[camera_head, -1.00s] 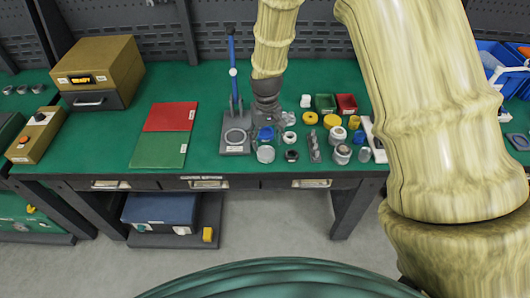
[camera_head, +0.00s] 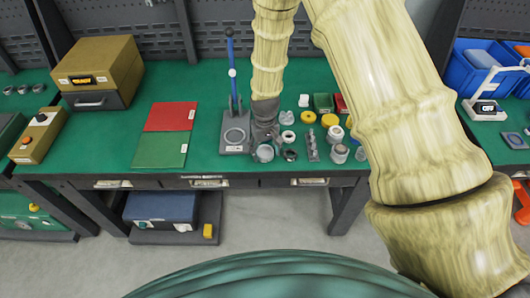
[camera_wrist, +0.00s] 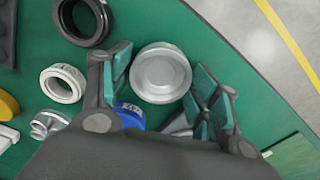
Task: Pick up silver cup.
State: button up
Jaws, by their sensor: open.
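The silver cup (camera_wrist: 160,73) is a round metal piece with a raised rim, standing on the green bench mat. In the wrist view it lies between the finger pads of my gripper (camera_wrist: 163,78). The left pads are close to its side and a gap shows on the right; I cannot tell whether any pad touches it. In the head view the cup (camera_head: 265,153) shows at the bench's front, just under my gripper (camera_head: 267,141), which is open. A blue cap (camera_wrist: 131,115) is partly hidden behind my gripper in the wrist view.
A black ring (camera_wrist: 84,18), a white ring (camera_wrist: 62,83) and a silver fitting (camera_wrist: 47,124) lie close left of my gripper. The press stand (camera_head: 234,136) is to the left in the head view. Red (camera_head: 170,116) and green (camera_head: 160,150) mats are clear.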

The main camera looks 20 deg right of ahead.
jog(key=shift+f, duration=0.1)
jog(key=c, duration=0.7)
jog(key=shift+c, duration=0.2)
